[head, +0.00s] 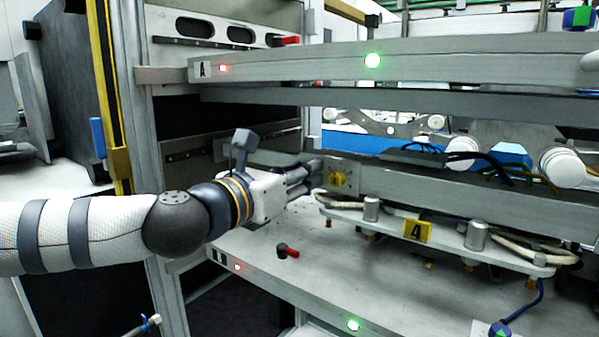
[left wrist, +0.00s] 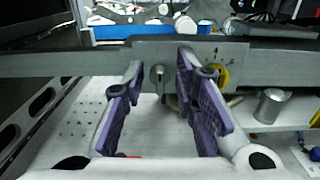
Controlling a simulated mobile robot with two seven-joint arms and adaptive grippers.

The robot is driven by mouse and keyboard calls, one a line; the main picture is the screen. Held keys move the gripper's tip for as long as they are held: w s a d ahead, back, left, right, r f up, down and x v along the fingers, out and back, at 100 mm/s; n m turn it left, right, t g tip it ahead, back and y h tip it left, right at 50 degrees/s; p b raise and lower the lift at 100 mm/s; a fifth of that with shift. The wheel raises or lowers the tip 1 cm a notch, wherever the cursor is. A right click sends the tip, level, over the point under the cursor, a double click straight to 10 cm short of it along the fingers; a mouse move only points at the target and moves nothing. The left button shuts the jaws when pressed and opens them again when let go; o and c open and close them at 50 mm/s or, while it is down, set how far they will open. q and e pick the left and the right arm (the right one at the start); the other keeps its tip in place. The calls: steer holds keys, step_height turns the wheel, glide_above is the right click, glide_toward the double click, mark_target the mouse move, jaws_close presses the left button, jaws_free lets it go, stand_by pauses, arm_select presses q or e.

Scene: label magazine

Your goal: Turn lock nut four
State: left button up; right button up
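A yellow round part (head: 338,180), which may be the lock nut, sits on a grey end plate of the beam. In the left wrist view it looks like a yellow ring (left wrist: 223,77), partly hidden behind the right-hand finger. A small grey stud (left wrist: 158,74) on the same plate shows between the fingers. A yellow label marked 4 (head: 417,231) hangs on the bracket below. My left gripper (head: 312,172) points at the plate. Its purple-padded fingers (left wrist: 160,72) are apart with nothing between the pads. I cannot tell if a fingertip touches the plate.
The white bracket (head: 400,222) carries metal cylinders and hoses beneath the beam (head: 440,183). The upper rail (head: 480,58) runs above. A red-handled knob (head: 288,251) stands on the lower shelf. Open room lies on the shelf's bare left part (head: 240,245).

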arm_select(q)
jaws_close()
steer(key=shift+m, duration=0.3)
steer(key=m+p, duration=0.1)
steer(key=m, duration=0.6)
steer(key=m+p, duration=0.2)
steer(key=m, duration=0.6)
steer(key=f+m+p, duration=0.1)
steer(key=m, duration=0.7)
steer(key=shift+s+d, duration=0.2)
arm_select(e)
steer(key=shift+t, duration=0.5)
steer(key=v, duration=0.2)
steer(key=w+v, duration=0.1)
steer(key=v, duration=0.2)
steer(key=shift+f, duration=0.15)
arm_select(q)
steer(key=shift+m, duration=0.3)
arm_select(e)
steer(key=shift+w, duration=0.1)
